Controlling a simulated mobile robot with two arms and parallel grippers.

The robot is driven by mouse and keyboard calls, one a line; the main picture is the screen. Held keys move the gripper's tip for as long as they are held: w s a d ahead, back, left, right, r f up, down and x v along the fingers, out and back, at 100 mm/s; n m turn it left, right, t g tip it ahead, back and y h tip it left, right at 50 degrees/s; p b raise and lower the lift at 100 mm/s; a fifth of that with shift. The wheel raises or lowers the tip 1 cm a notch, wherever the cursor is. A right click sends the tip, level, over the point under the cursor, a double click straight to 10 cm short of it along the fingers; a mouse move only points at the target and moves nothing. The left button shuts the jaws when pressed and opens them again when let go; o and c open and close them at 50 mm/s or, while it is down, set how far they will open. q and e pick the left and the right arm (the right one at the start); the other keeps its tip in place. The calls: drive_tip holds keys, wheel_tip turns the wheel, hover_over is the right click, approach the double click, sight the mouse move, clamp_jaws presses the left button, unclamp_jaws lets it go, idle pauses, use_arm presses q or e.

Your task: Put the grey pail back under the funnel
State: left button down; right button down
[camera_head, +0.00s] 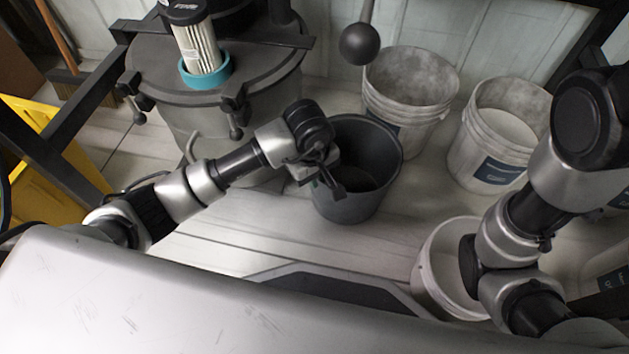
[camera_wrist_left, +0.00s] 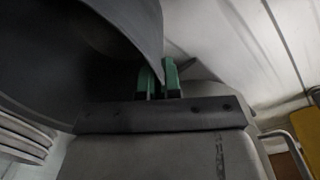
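The dark grey pail (camera_head: 347,205) stands upright on the pale floor, in the middle of the head view. Its inside looks dark and its contents cannot be made out. My left gripper (camera_head: 327,180) is at the pail's left rim. In the left wrist view the green fingertips (camera_wrist_left: 158,80) sit close together with the edge of the pail wall (camera_wrist_left: 130,20) between them, so it looks shut on the rim. My right arm shows at the right, but its gripper is not visible. I cannot clearly identify a funnel.
A large grey lidded vessel (camera_head: 262,90) with a blue-ringed filter (camera_head: 205,72) stands behind left. A dark ball on a rod (camera_head: 360,43) hangs behind the pail. Two whitish buckets (camera_head: 408,85) (camera_head: 480,165) stand right of it, another (camera_head: 435,260) near my right arm. Floor in front is clear.

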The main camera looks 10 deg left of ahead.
use_arm(q)
drive_tip(key=shift+f, duration=0.15)
drive_tip(key=c, duration=1.7)
unclamp_jaws()
drive_tip(key=shift+f, duration=0.1)
drive_tip(key=shift+c, duration=0.2)
drive_tip(key=o, duration=0.4)
wheel_tip(320, 180, up, 12)
drive_tip(key=p, duration=0.9)
drive_tip(key=shift+s+a+r, duration=0.2)
drive_tip(key=shift+s+a, duration=0.1)
drive_tip(key=shift+a, duration=0.05)
